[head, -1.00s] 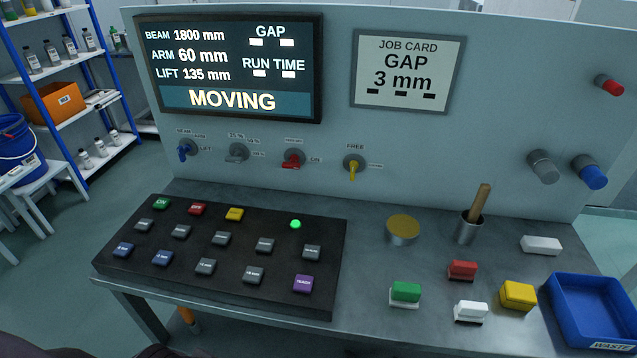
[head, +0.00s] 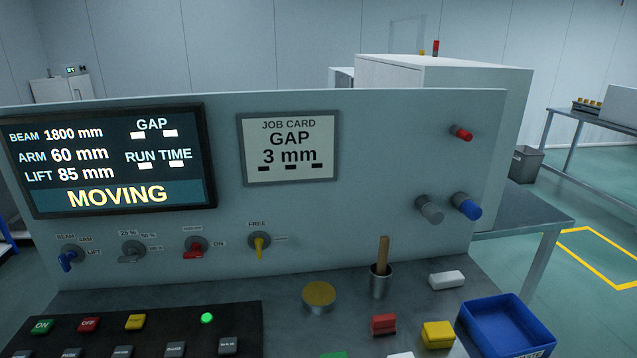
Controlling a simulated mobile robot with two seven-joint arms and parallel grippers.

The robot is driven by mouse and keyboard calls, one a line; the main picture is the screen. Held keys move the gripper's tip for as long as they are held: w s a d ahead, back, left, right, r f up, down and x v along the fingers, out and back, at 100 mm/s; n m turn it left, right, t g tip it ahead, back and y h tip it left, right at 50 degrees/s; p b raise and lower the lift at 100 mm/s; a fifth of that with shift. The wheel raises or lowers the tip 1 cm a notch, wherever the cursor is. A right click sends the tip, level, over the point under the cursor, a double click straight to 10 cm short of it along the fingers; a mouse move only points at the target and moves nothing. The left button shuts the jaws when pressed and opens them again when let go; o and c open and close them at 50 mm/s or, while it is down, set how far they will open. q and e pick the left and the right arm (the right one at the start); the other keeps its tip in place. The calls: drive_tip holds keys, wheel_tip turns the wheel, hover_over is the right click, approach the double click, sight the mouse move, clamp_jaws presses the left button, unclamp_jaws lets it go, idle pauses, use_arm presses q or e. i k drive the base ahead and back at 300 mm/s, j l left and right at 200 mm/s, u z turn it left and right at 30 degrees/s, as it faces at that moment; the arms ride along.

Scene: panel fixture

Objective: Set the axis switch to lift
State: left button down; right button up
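The axis switch (head: 68,258) is a blue lever knob on a grey round base at the lower left of the upright panel in the head view. Small labels BEAM, ARM and LIFT stand around it. The blue lever hangs toward the lower left, and I cannot tell for sure which label it is set to. The display (head: 108,160) above it reads BEAM 1800 mm, ARM 60 mm, LIFT 85 mm and MOVING. Neither of my grippers is in view.
A grey switch (head: 131,250), a red switch (head: 195,249) and a yellow switch (head: 259,245) stand to its right. Below is a black button box (head: 180,320) with a lit green lamp (head: 207,318). A blue bin (head: 508,325) stands at the right.

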sight(65, 261)
drive_tip(key=k+u, duration=0.1)
drive_tip(key=u, duration=1.35)
